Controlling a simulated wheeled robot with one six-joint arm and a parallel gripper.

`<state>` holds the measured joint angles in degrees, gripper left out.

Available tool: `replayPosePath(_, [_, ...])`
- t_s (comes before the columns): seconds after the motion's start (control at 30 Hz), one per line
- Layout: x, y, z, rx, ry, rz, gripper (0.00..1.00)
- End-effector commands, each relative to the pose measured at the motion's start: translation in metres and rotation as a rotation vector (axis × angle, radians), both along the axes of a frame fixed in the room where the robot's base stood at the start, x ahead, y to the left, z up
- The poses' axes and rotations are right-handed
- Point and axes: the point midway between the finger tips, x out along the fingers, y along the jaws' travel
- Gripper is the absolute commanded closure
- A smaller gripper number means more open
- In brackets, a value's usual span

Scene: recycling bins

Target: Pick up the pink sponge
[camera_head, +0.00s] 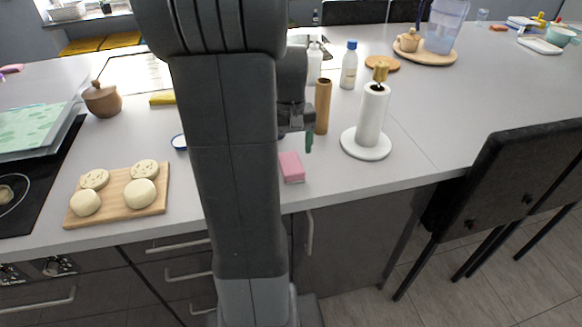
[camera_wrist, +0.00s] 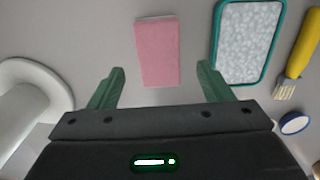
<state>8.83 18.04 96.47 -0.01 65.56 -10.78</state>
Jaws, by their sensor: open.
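The pink sponge (camera_head: 291,167) lies flat on the grey counter near its front edge, just right of my arm in the head view. In the wrist view the sponge (camera_wrist: 158,52) is a pink block ahead of my gripper (camera_wrist: 160,82), roughly centred between the two green fingers. The fingers are apart with nothing held between them. In the head view my gripper (camera_head: 308,140) is above the counter behind the sponge, and one green finger shows. The other finger is hidden there.
A white paper towel roll holder (camera_head: 370,130) stands right of the sponge, and a brown cylinder (camera_head: 322,106) stands behind. In the wrist view a teal-rimmed tray (camera_wrist: 247,42) and a yellow-handled brush (camera_wrist: 300,50) lie right of it. A board (camera_head: 118,200) with dough pieces is left.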

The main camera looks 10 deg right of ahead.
Motion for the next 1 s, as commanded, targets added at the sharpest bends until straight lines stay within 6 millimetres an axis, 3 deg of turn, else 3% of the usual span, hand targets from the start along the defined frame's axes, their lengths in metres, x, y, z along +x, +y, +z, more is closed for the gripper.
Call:
replayPosePath(0.17, [-0.002, 0.0, -0.012, 0.0, 0.001, 0.0, 0.27])
replayPosePath(0.43, [-0.005, 0.001, -0.051, 0.0, 0.002, 0.0, 0.27])
replayPosePath(0.73, [-0.005, 0.001, -0.056, 0.0, -0.001, 0.0, 0.27])
replayPosePath(0.77, [-0.005, 0.001, -0.056, 0.0, -0.001, 0.0, 0.29])
replayPosePath(1.0, [-0.005, 0.001, -0.056, 0.0, -0.001, 0.0, 0.75])
